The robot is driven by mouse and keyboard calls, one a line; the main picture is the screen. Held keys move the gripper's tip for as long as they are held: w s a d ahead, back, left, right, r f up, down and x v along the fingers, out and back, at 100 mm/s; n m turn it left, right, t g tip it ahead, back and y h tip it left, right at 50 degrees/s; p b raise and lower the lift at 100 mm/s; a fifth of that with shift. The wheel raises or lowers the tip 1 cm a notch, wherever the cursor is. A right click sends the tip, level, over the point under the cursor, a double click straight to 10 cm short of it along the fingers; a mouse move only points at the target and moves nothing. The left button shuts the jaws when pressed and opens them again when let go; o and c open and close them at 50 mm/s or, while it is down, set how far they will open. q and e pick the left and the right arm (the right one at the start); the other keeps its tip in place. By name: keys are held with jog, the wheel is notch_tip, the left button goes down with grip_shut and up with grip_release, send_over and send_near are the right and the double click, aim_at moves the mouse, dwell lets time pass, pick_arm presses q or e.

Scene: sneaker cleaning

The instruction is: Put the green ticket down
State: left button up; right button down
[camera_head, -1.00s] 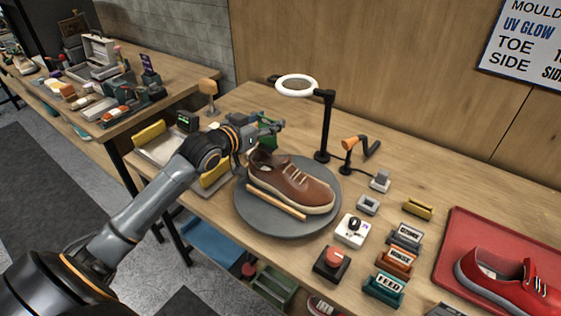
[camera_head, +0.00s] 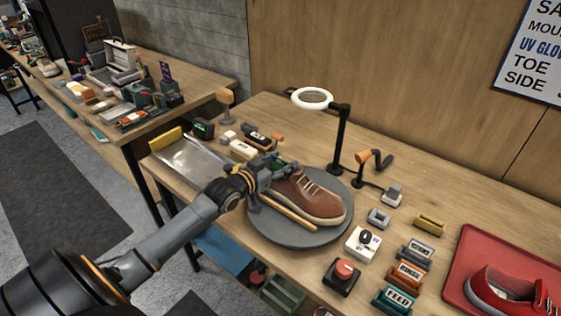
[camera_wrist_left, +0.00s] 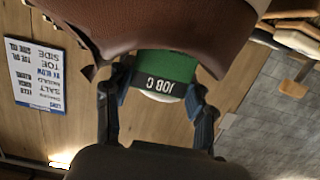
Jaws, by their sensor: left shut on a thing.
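In the head view the left gripper (camera_head: 276,168) is at the heel end of the brown shoe (camera_head: 312,194), and only a little green shows there. The shoe rests on a round grey turntable (camera_head: 290,235). In the wrist view the ticket overlaps the shoe's brown leather (camera_wrist_left: 190,25); I cannot tell whether they touch. My right gripper is not in view.
A ring lamp (camera_head: 312,98) stands behind the turntable. A metal tray (camera_head: 188,160) and small bottles lie to its left. A red button (camera_head: 343,272), labelled blocks (camera_head: 410,275) and a red mat with a red shoe (camera_head: 505,285) are to the right.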

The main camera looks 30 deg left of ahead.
pick_arm(q)
jog(key=o, duration=0.7)
jog(key=shift+c, duration=0.2)
jog(key=shift+s, duration=0.1)
jog(key=b+v, duration=0.1)
jog(key=v, duration=1.1)
jog(key=shift+r, duration=0.15)
